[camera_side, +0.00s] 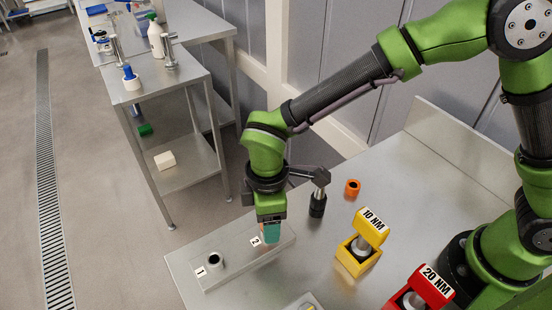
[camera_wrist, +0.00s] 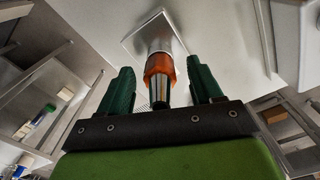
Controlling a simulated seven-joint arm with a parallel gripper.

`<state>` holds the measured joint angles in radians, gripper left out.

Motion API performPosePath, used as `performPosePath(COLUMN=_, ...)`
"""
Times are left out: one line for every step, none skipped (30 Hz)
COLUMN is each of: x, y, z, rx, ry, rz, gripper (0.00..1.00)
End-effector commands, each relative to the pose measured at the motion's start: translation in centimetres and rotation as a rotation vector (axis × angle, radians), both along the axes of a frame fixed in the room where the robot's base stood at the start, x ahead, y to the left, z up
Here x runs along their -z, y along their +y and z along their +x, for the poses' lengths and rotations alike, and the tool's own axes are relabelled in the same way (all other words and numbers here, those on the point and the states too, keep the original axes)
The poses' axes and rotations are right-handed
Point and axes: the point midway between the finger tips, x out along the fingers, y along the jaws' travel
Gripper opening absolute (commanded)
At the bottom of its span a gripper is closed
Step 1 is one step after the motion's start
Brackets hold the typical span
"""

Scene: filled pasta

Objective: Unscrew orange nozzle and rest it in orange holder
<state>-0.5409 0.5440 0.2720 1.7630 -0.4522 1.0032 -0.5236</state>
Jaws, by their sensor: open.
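The orange nozzle (camera_wrist: 158,64) shows in the wrist view on a pale fitting, with a dark and silver striped end pointing toward my gripper. My gripper (camera_wrist: 162,76) is open, with one green finger on each side of the nozzle and visible gaps to both. In the side view, my gripper (camera_side: 271,234) points down at the spot marked 2 on the metal plate (camera_side: 235,268) and hides the nozzle there. An orange ring-shaped holder (camera_side: 352,187) stands on the table at the right; its opening looks empty.
A dark cylindrical tool (camera_side: 317,203) stands right of my gripper. Yellow 10 NM (camera_side: 357,256) and red 20 NM (camera_side: 420,292) holders stand farther right. A fitting (camera_side: 216,261) stands at spot 1. A side table (camera_side: 155,85) with bottles is behind, left.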

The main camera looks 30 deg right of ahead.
Motion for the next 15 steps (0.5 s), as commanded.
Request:
performPosePath(x=-0.02, y=0.05, z=-0.03, rx=0.079, ry=-0.002, rz=-0.001, gripper=0.65)
performPosePath(x=-0.01, y=0.05, z=-0.03, rx=0.132, ry=-0.002, rz=-0.001, gripper=0.65)
performPosePath(x=-0.01, y=0.05, z=-0.03, rx=0.2, ry=-0.001, rz=0.0, gripper=0.65)
performPosePath(x=-0.01, y=0.05, z=-0.04, rx=0.244, ry=-0.001, rz=0.0, gripper=0.65)
performPosePath(x=-0.01, y=0.05, z=-0.04, rx=0.284, ry=-0.001, rz=0.0, gripper=0.65)
performPosePath(x=0.0, y=0.03, z=-0.02, rx=0.33, ry=-0.001, rz=0.0, gripper=0.65)
performPosePath(x=0.0, y=0.01, z=-0.01, rx=0.357, ry=-0.001, rz=0.0, gripper=0.65)
performPosePath(x=0.0, y=0.01, z=-0.01, rx=0.377, ry=-0.001, rz=0.0, gripper=0.65)
performPosePath(x=0.0, y=0.02, z=-0.01, rx=0.396, ry=0.0, rz=0.0, gripper=0.65)
performPosePath(x=0.0, y=0.03, z=-0.03, rx=0.409, ry=0.0, rz=0.0, gripper=0.65)
performPosePath(x=0.0, y=0.04, z=-0.04, rx=0.426, ry=0.0, rz=0.0, gripper=0.65)
performPosePath(x=0.0, y=0.04, z=-0.05, rx=0.458, ry=0.0, rz=0.0, gripper=0.65)
performPosePath(x=0.0, y=0.04, z=-0.04, rx=0.493, ry=-0.001, rz=0.0, gripper=0.65)
performPosePath(x=0.0, y=0.02, z=-0.01, rx=0.536, ry=-0.001, rz=0.0, gripper=0.65)
performPosePath(x=0.0, y=0.04, z=-0.04, rx=0.6, ry=-0.001, rz=0.0, gripper=0.65)
